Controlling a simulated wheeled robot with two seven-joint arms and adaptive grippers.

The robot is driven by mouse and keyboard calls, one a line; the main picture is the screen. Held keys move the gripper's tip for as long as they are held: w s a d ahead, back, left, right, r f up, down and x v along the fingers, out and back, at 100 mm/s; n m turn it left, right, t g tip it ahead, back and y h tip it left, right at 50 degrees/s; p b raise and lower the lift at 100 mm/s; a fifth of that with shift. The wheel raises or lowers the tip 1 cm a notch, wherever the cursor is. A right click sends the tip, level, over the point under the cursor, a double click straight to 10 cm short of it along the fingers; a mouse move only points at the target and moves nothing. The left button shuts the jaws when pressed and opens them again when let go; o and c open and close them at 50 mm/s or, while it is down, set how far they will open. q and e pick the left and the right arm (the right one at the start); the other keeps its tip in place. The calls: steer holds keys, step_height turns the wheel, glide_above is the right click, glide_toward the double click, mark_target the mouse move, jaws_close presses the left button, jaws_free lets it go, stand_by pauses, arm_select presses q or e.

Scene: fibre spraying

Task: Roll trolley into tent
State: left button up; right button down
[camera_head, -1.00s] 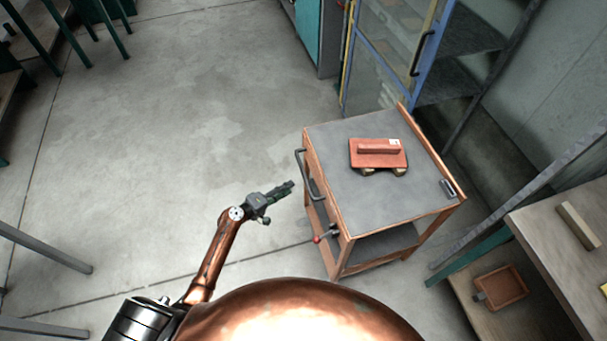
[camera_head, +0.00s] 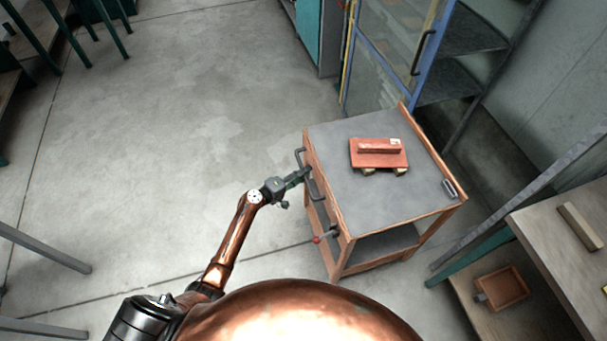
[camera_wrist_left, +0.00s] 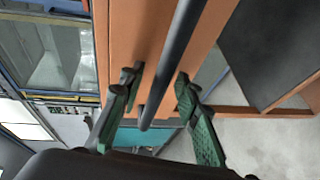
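The trolley (camera_head: 365,205) stands right of centre in the head view, with an orange frame, a grey top and a lower shelf. Its dark bar handle (camera_head: 317,187) is on its left side; the handle also shows in the left wrist view (camera_wrist_left: 172,65). My left gripper (camera_head: 303,175) is at the handle. In the left wrist view its two green fingers (camera_wrist_left: 155,98) are apart, one on each side of the bar, not closed on it. A red block-like item (camera_head: 378,152) lies on the trolley top. My right gripper is not in view. I cannot make out the whole tent.
A blue-framed glazed door (camera_head: 390,50) stands behind the trolley, beside dark shelves (camera_head: 465,80). A workbench (camera_head: 545,225) is at the right. The floor (camera_head: 170,130) to the left is clear.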

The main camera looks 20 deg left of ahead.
arm_select(q)
steer(key=shift+c, duration=0.2)
jaws_close()
stand_by(0.4)
